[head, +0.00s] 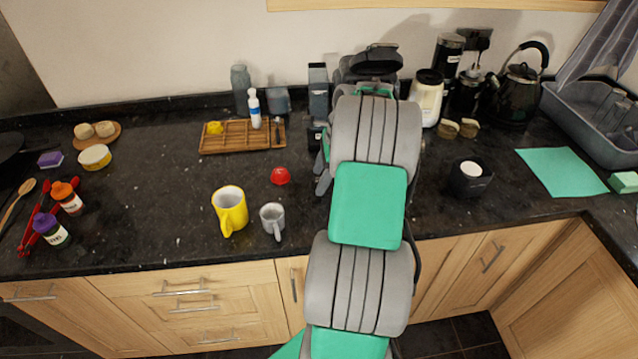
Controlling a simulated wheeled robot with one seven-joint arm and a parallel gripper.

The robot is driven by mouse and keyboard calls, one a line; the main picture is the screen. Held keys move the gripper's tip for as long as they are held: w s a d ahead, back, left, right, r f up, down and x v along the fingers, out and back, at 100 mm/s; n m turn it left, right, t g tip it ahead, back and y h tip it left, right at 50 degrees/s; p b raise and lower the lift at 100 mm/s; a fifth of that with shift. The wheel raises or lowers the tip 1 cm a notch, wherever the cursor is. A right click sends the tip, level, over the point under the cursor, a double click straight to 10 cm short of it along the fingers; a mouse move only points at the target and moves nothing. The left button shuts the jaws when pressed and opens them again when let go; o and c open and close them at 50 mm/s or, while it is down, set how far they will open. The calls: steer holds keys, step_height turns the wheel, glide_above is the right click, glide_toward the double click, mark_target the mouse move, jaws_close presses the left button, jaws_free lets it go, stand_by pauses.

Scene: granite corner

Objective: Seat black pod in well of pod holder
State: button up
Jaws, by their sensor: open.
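A black round-topped object (468,183) with a white disc in its top and a short part jutting out to its right stands on the counter, right of my arm. I cannot tell whether it is the pod holder, or whether the white disc is an empty well or a pod lid. No separate black pod can be made out. A small red pod-like piece (280,175) lies left of my arm. My grey and green arm rises through the middle of the head view and hides the counter behind it.
A yellow mug (230,209) and a grey mug (272,219) stand near the front edge, left of my arm. A wooden tray (223,142) lies behind them. A kettle (518,95) and jars stand at the back right. The counter between the black object and the green mat (560,180) is clear.

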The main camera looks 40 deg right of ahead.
steer(key=c, duration=1.4)
